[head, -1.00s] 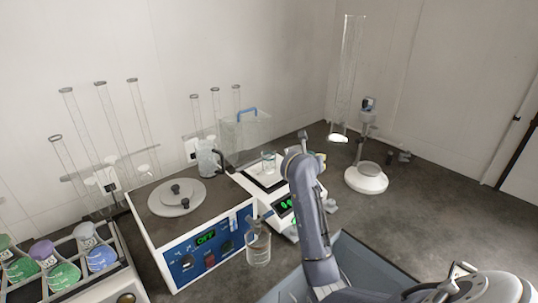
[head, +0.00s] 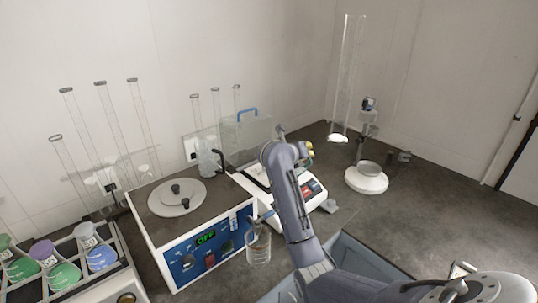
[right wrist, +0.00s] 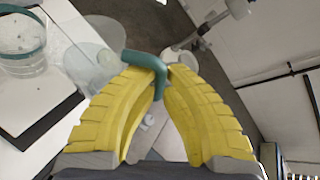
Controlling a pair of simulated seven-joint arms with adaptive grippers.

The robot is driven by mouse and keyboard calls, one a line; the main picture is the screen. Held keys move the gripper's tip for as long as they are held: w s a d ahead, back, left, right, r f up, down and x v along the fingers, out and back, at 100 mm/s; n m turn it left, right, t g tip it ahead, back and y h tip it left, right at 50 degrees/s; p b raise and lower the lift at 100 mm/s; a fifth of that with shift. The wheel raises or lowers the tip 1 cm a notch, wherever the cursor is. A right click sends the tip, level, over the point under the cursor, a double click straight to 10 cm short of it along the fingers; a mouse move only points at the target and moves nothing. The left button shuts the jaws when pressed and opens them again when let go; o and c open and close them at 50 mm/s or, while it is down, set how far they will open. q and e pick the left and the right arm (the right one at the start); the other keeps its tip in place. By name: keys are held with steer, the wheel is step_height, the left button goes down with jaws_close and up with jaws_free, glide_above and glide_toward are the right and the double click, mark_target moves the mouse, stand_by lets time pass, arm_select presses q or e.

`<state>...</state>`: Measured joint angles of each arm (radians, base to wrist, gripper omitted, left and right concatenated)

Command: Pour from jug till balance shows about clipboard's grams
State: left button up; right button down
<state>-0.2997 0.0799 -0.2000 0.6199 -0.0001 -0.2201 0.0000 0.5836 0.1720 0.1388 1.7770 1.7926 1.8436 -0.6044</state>
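My right gripper (right wrist: 160,80) has its yellow fingers closed around a teal bent handle (right wrist: 146,60) in the right wrist view. A clear jug (right wrist: 90,48) appears beside that handle, its outline faint. A clear vessel with a teal rim (right wrist: 22,50) and pale contents stands on a light surface at the left of that view. In the head view the right gripper (head: 306,151) is largely behind my arm, over the white balance (head: 318,202). My arm hides the balance's reading. I cannot make out a clipboard. My left gripper is out of view.
A blue-fronted unit (head: 200,258) reading OFF stands left of the balance, with a clear beaker (head: 258,246) before it. A jug with a dark handle (head: 208,162) is behind. A rack of coloured flasks (head: 125,272) is at left. A tall cylinder (head: 350,75) stands behind right.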

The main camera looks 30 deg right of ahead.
steer(key=shift+w+a+r, duration=0.25)
steer(key=shift+w, duration=0.1)
stand_by(0.7)
steer(key=shift+w+a+r+n+g+h, duration=0.3)
steer(key=shift+w+r+n+g, duration=0.1)
steer(key=shift+r+n, duration=0.3)
steer(key=shift+w+a+r+n+g+h, duration=0.15)
steer(key=shift+w+r+n+g+h, duration=0.3)
steer(key=shift+r, duration=0.3)
stand_by(3.1)
steer(key=s+f+m, duration=0.1)
steer(key=s+d+f+t+y, duration=0.1)
steer(key=s+f+m+t, duration=0.1)
steer(key=shift+s+d+f+m+y, duration=0.1)
steer(key=shift+d+f+m+y, duration=0.25)
steer(key=shift+d, duration=0.05)
steer(key=s+d+f+m+t+y, duration=0.1)
steer(key=s+d+f+m+t, duration=0.1)
steer(key=s+f+m+t, duration=0.1)
steer(key=shift+s+d+f+m, duration=0.25)
steer(key=shift+s+f+m, duration=0.25)
steer(key=shift+s+f, duration=0.05)
